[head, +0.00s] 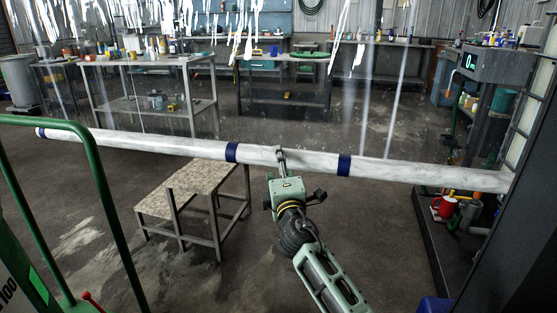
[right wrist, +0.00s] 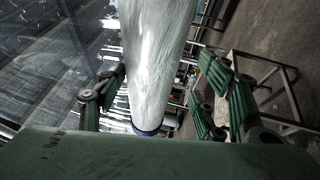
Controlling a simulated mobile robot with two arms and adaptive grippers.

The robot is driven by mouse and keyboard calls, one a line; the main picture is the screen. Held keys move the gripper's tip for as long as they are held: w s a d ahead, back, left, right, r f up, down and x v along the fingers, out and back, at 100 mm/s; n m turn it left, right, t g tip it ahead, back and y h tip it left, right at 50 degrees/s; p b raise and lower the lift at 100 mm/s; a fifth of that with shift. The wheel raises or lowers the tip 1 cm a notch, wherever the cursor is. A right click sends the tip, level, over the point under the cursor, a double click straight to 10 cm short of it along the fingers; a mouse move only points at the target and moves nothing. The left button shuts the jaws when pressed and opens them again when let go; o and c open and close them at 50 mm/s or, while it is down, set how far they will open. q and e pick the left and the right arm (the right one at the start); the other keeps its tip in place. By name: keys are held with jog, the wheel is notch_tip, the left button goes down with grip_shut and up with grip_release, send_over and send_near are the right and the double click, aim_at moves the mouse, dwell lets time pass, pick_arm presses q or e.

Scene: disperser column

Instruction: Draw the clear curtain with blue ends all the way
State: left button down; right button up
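A long pale, wrinkled film roll (head: 190,147) lies across the head view, sloping slightly down to the right. It has dark blue bands, one at the left end (head: 40,132) and two nearer the middle (head: 231,152) (head: 344,165). Clear sheeting (head: 330,110) with bright streaks shows above the roll. My right gripper (head: 280,156) is at the roll between the two middle bands. In the right wrist view the roll (right wrist: 155,60) passes between the fingers of my right gripper (right wrist: 160,97), with a gap on the right side; a blue band (right wrist: 147,131) shows beyond. My left gripper is not in view.
A green rail (head: 110,220) is at left front. Workbenches (head: 150,100) stand behind.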

jog(key=p+v, duration=0.2)
jog(key=v, duration=0.5)
dwell(0.5)
jog(key=shift+r, duration=0.15)
